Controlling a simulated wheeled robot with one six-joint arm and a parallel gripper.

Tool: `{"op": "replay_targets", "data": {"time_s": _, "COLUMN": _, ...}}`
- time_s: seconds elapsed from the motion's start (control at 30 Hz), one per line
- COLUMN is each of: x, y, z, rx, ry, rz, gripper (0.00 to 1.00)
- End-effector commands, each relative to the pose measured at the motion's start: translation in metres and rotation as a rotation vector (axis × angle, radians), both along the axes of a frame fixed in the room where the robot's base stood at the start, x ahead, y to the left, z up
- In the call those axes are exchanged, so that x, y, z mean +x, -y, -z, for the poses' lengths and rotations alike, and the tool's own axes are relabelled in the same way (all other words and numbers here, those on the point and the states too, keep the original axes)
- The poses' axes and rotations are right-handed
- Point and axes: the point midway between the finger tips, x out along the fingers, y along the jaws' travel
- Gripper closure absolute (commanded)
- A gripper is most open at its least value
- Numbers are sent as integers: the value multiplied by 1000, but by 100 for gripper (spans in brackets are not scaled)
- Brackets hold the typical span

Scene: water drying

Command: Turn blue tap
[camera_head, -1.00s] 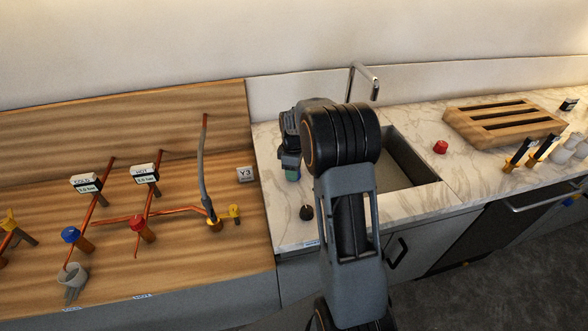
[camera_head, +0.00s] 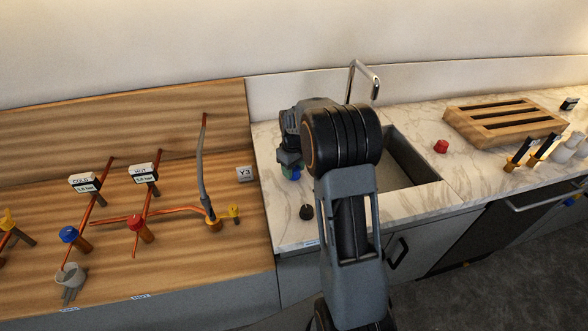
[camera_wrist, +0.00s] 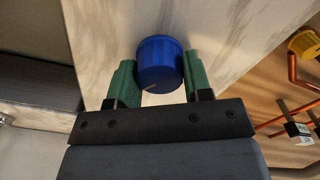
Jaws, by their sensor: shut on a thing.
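A round blue knob (camera_wrist: 158,64), taken as the blue tap, stands between the green fingers of my gripper (camera_wrist: 160,80) in the wrist view. The gripper is shut on it, with a finger against each side. In the head view, my gripper (camera_head: 291,172) is low over the marble counter, left of the sink. Only a little blue shows there, and my arm and wrist cover part of the area. Another blue-handled tap (camera_head: 69,234) stands on the wooden board at the left, apart from my gripper.
The wooden board carries copper pipes, a red tap (camera_head: 135,222) and a yellow tap (camera_head: 234,212). A black knob (camera_head: 306,212) is near the counter's front. The sink (camera_head: 408,165) lies right of my arm.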

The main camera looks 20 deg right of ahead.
Motion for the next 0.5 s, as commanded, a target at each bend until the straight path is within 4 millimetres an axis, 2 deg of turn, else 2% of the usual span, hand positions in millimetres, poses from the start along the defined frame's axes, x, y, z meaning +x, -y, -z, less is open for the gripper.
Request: {"op": "replay_targets", "data": {"time_s": 0.5, "x": 0, "y": 1, "z": 0, "rx": 0, "ry": -1, "rz": 489, "gripper": 78}}
